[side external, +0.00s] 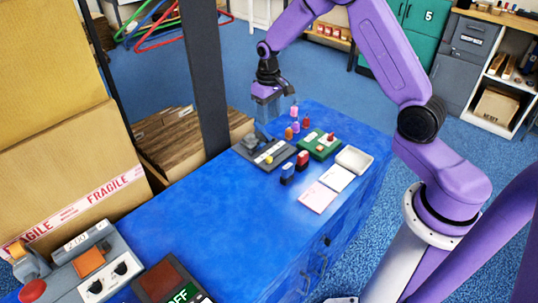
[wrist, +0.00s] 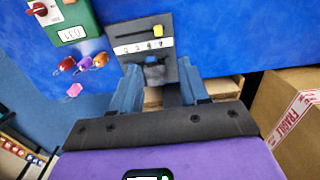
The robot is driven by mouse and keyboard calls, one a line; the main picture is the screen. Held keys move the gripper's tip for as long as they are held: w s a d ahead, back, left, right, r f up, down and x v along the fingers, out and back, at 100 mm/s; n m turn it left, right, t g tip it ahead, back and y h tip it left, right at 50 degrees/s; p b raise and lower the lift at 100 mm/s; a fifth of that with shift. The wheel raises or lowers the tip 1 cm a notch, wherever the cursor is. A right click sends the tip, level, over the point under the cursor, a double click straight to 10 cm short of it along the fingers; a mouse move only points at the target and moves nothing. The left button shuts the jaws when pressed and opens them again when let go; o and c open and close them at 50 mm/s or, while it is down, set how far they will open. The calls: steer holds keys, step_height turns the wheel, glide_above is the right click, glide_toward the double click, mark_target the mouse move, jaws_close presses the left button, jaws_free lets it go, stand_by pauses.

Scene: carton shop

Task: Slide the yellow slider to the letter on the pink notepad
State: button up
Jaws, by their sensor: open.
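The grey slider panel (side external: 250,151) lies at the far left of the blue table. Its yellow slider (side external: 269,159) also shows in the wrist view (wrist: 158,31), near one end of the white letter strip (wrist: 143,46); the letters are too small to read surely. The pink notepad (side external: 318,198) lies flat nearer the front; its writing is unreadable. My gripper (side external: 265,108) is open and empty, above the panel's far end. In the wrist view its fingers (wrist: 162,88) stand apart on either side of a dark block on the panel, away from the yellow slider.
Several small coloured pieces stand behind. A dark post (side external: 204,75) rises at the left.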

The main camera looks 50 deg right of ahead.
mark_target(269, 157)
steer(key=f, duration=1.7)
steer(key=shift+w+d+f, duration=0.1)
steer(key=shift+d+f, duration=0.1)
steer(key=shift+f, duration=0.15)
steer(key=shift+c, duration=0.3)
